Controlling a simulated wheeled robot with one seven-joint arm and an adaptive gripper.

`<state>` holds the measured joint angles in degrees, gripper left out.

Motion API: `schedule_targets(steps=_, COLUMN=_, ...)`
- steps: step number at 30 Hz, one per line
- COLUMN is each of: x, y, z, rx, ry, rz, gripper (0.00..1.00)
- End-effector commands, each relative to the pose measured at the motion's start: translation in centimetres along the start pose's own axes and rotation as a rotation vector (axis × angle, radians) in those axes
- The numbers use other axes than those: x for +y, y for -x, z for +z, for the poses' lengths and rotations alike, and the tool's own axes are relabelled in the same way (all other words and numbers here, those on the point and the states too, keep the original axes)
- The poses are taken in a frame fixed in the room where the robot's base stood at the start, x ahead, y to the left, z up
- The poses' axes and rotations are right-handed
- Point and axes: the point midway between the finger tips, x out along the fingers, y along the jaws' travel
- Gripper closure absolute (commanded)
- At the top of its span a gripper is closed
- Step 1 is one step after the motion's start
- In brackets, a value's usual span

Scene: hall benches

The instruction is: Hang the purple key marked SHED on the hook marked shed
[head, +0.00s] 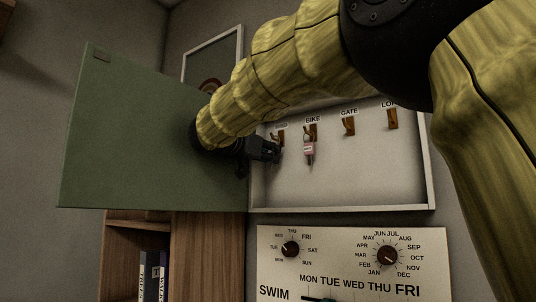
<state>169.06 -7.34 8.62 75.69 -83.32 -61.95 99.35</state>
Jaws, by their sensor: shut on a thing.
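My gripper (272,152) is at the left end of the open key cabinet (342,209), close by the leftmost hook (280,139). The label above that hook is partly hidden by my arm, and only its last letters show. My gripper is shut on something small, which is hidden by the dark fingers. I cannot make out a purple key or its SHED mark. A key with a pink-red tag (309,148) hangs from the BIKE hook (313,129), just right of my fingertips and apart from them.
The GATE hook (348,125) and the hook (392,118) at the right are bare. The green cabinet door (135,135) stands open at left. A board with dials (340,262) is below, and a wooden shelf with binders (150,272) at lower left.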

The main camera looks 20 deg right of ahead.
Motion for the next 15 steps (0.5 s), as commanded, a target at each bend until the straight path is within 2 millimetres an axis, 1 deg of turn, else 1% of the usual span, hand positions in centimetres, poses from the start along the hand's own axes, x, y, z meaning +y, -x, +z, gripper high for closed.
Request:
schedule_targets(steps=4, x=0.00, y=0.00, z=0.00, rx=0.000, ry=0.000, rz=0.000, gripper=1.00)
schedule_targets(steps=5, x=0.00, y=0.00, z=0.00, rx=0.000, ry=0.000, rz=0.000, gripper=0.74)
schedule_targets(steps=6, x=0.00, y=0.00, z=0.00, rx=0.000, ry=0.000, rz=0.000, gripper=0.67)
schedule_targets(steps=9, x=0.00, y=0.00, z=0.00, rx=0.000, ry=0.000, rz=0.000, gripper=0.51)
schedule_targets(steps=15, x=0.00, y=0.01, z=0.00, rx=0.000, ry=0.000, rz=0.000, gripper=0.51)
